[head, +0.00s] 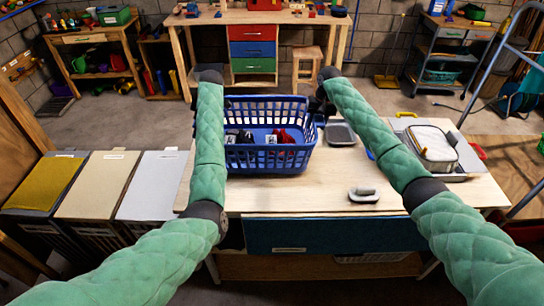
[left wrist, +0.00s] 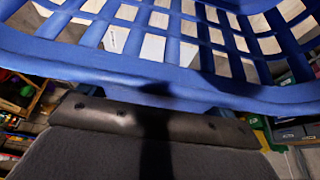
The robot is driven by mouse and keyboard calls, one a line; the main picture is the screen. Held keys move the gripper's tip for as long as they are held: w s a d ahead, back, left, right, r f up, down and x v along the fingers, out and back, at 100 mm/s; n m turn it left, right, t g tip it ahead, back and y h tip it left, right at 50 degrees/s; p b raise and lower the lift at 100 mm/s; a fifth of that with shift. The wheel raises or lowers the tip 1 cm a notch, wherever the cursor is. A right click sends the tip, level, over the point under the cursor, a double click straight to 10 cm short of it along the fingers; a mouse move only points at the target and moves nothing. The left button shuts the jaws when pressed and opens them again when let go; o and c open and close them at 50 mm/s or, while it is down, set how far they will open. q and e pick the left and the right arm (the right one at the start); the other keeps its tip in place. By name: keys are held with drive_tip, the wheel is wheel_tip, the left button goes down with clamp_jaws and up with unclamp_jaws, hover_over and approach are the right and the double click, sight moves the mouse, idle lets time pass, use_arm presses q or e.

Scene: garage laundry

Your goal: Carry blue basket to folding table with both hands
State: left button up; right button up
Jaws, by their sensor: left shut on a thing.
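The blue basket (head: 268,160) is a slatted plastic basket with several dark, red and white items inside. It is at the left part of the light wooden folding table (head: 330,185), level, and I cannot tell whether it rests on the top or hangs just above. My left gripper (left wrist: 150,115) is shut on the basket's rim (left wrist: 130,68). In the head view the left arm reaches the basket's far left side, its fingers hidden. My right gripper (head: 324,100) is at the far right side of the basket; its fingers are too dark and small to read.
A grey tray (head: 340,133), a metal-coloured handled item (head: 363,195) and a white-lidded container (head: 432,144) sit on the table, right of the basket. Three lidded hampers (head: 95,184) stand left of it. A workbench (head: 262,18) with drawers stands behind, across open floor.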

use_arm(q)
drive_tip(key=shift+a+f, duration=0.1)
drive_tip(key=shift+f, duration=0.9)
use_arm(e)
drive_tip(key=shift+d+f, duration=0.1)
drive_tip(key=shift+f, duration=0.95)
use_arm(q)
drive_tip(key=o, duration=1)
use_arm(e)
drive_tip(key=o, duration=1.2)
use_arm(q)
drive_tip(key=shift+o, duration=0.2)
drive_tip(key=shift+s, duration=0.1)
use_arm(e)
drive_tip(key=shift+o, duration=0.6)
drive_tip(key=shift+s+r, duration=0.1)
use_arm(q)
drive_tip(key=v, duration=1.2)
use_arm(e)
drive_tip(key=r, duration=0.4)
drive_tip(key=d+r, duration=0.1)
drive_tip(key=r, duration=0.6)
drive_tip(key=shift+d+r, duration=0.2)
drive_tip(key=shift+r, duration=0.2)
use_arm(q)
drive_tip(key=shift+f, duration=0.1)
